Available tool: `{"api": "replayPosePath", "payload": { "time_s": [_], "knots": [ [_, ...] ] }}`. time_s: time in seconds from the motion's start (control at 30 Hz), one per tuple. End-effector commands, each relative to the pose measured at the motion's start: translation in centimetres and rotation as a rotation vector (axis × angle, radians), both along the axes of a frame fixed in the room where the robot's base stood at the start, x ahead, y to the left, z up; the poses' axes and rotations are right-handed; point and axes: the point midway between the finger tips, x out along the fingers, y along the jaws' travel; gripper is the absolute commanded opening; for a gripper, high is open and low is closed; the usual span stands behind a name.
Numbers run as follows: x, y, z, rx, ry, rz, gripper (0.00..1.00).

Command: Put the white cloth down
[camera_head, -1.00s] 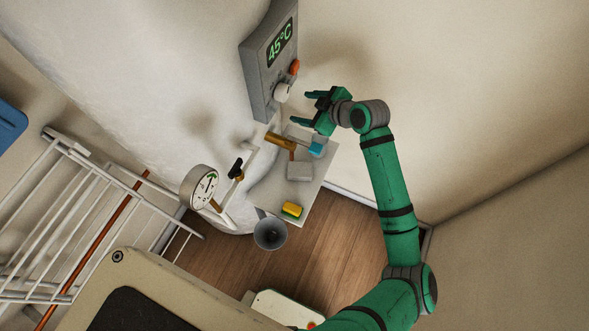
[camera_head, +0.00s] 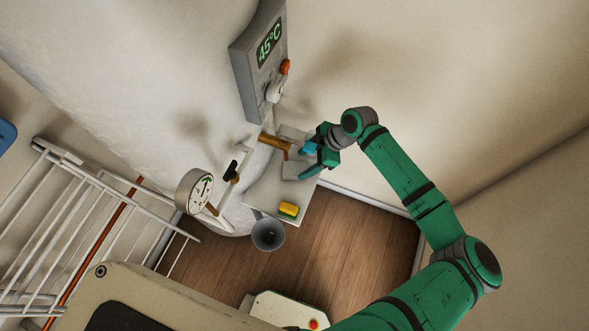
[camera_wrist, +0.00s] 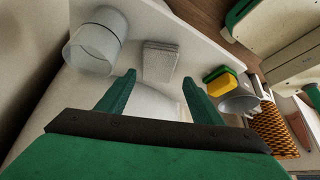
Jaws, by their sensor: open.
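A pale grey-white folded piece (camera_wrist: 160,62), which looks like the white cloth, lies on the white shelf (camera_wrist: 215,48) in the wrist view. It sits just beyond and between my fingertips. In the head view the same pale piece (camera_head: 290,169) is partly hidden by my gripper. My gripper (camera_head: 309,160) is open over the right side of the shelf. In the wrist view my gripper (camera_wrist: 159,79) shows its two green fingers spread, with nothing between them. I cannot tell whether the fingers touch the cloth.
A clear jar (camera_wrist: 92,48) stands left of the cloth. A yellow-green sponge (camera_head: 288,209) and a grey cup (camera_head: 268,235) are near the shelf's front. A brass pipe (camera_head: 272,142), a gauge (camera_head: 194,191) and a control box (camera_head: 259,62) are close by. An orange mesh (camera_wrist: 272,130) lies right.

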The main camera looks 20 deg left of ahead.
Motion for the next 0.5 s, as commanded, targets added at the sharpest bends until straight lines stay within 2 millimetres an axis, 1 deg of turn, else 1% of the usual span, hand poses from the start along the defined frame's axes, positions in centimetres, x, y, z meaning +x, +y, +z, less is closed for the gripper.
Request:
{"api": "replayPosePath", "payload": {
  "time_s": [0.17,0.33,0.5],
  "knots": [
    [-0.1,0.5,-1.0,-0.001,0.0,0.0,0.6],
    [-0.1,1.3,-3.3,-0.002,0.0,0.001,0.6],
    [-0.4,2.1,-4.8,-0.001,-0.001,0.001,0.6]
  ]
}}
